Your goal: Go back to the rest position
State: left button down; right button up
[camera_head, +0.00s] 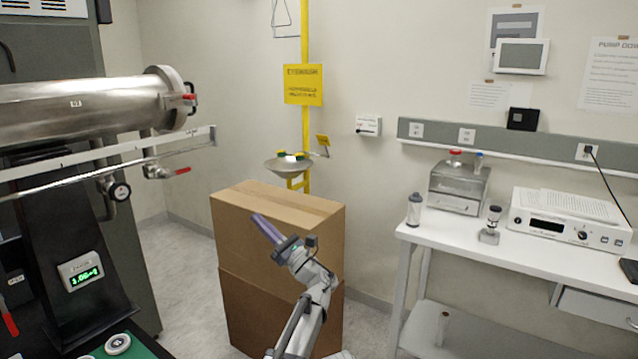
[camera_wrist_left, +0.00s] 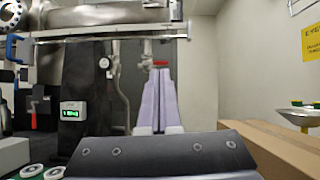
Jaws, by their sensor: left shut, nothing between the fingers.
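My left gripper (camera_head: 268,229) is raised in front of the cardboard box (camera_head: 235,245) in the head view, its pale purple fingers pointing up and to the left. In the left wrist view, the fingers of the left gripper (camera_wrist_left: 159,75) lie together, shut with nothing between them. They point toward the steel vacuum apparatus and its pipes. My left arm comes up from the bottom of the head view. My right gripper is in neither view.
A steel chamber (camera_head: 85,104) with a rail and valves juts in at the left. A white bench (camera_head: 470,246) with instruments stands at the right. An eyewash bowl (camera_head: 289,167) on a yellow post stands behind the box. Some grey floor shows left of the box.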

pick_arm(q)
jog(key=s+a+f+n+g+h, duration=0.55)
jog(key=s+a+f+n, duration=0.25)
jog(key=a+f, duration=0.4)
jog(key=s+f+n+g+h, duration=0.2)
jog(key=s+f+n+h, duration=0.2)
jog(key=s+f, duration=0.3)
jog(key=s+f+n+g+h, duration=0.3)
jog(key=s+f+n, duration=0.1)
jog(key=f, duration=0.5)
jog(key=s+d+f+n+g+h, duration=0.1)
jog(key=s+d+f+n+h, duration=0.55)
jog(key=s+d+h, duration=0.3)
jog(key=s+d+r+m+y+p, duration=0.1)
jog(key=s+d+r+p, duration=0.2)
jog(key=d, duration=0.3)
jog(key=s+d+r+m+g+p, duration=0.1)
jog(key=s+d+r+m+p, duration=0.1)
jog(key=s+d+r+p, duration=0.1)
notch_tip(320, 180, up, 2)
jog(key=d+p, duration=0.1)
jog(key=d, duration=0.1)
jog(key=shift+s+d+y+p, duration=0.15)
jog(key=shift+d+y+p, duration=0.15)
jog(key=shift+d+y, duration=0.1)
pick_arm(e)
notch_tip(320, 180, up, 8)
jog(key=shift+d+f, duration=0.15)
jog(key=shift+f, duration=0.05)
